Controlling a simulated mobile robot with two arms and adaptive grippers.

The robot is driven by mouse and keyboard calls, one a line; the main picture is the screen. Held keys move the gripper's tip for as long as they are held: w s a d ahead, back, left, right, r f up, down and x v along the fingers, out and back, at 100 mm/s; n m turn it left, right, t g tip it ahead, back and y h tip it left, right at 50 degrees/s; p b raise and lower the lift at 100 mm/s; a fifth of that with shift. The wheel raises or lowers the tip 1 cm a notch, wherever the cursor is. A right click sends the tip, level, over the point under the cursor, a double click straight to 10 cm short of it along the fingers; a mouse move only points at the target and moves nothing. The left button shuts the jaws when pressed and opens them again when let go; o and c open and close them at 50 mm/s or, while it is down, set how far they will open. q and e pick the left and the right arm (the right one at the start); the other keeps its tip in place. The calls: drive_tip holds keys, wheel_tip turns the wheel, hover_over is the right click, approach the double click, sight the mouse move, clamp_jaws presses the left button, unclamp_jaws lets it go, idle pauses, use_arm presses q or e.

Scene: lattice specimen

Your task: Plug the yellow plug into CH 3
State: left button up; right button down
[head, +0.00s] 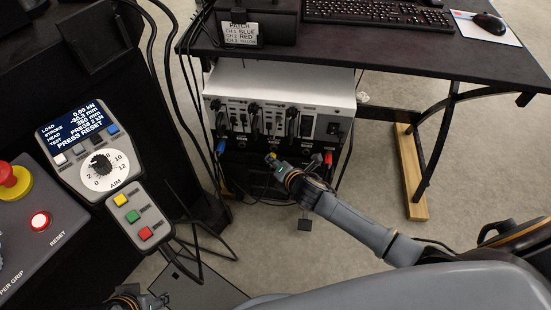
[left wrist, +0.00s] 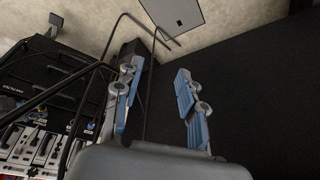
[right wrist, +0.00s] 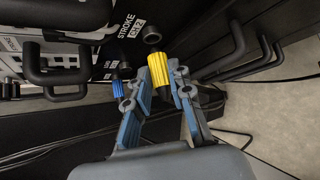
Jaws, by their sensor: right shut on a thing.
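The yellow plug (right wrist: 158,68) is between the fingers of my right gripper (right wrist: 156,88), which is shut on it. Its front end points at a black round socket (right wrist: 152,35) by the "STROKE CH 2" lettering; a small gap seems to separate them. In the head view the right gripper (head: 277,165) is at the lower front of the rack unit (head: 285,87), with the yellow plug (head: 271,157) at its tip. The CH 3 socket cannot be made out. My left gripper (left wrist: 158,75) is open and empty, low at the left in the head view.
A blue plug (head: 221,147) is at the unit's left and a red plug (head: 328,158) at its right. A label (head: 244,34) pairs CH 3 with yellow. Black handles (right wrist: 68,75) and cables stand close around the right gripper. A control pendant (head: 100,160) is at left.

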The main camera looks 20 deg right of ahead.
drive_tip(key=shift+s+a+p, duration=0.2)
drive_tip(key=shift+s+a, duration=0.1)
drive_tip(key=shift+s, duration=0.3)
drive_tip(key=shift+s+a+p, duration=0.2)
drive_tip(key=shift+s+a, duration=0.1)
drive_tip(key=shift+s, duration=0.25)
use_arm(q)
drive_tip(key=x, duration=0.4)
drive_tip(key=shift+d, duration=0.1)
use_arm(e)
drive_tip(key=shift+s+a, duration=0.1)
drive_tip(key=shift+s, duration=0.15)
use_arm(q)
drive_tip(key=shift+s, duration=0.1)
use_arm(e)
drive_tip(key=s+d, duration=0.6)
drive_tip(key=d, duration=0.2)
use_arm(q)
drive_tip(key=shift+s+b+v, duration=0.2)
drive_tip(key=shift+b+v, duration=1.1)
drive_tip(key=shift+b, duration=0.1)
use_arm(e)
drive_tip(key=shift+w+d, duration=0.75)
drive_tip(key=shift+w, duration=0.35)
drive_tip(key=shift+w+d, duration=0.7)
drive_tip(key=shift+w, duration=0.35)
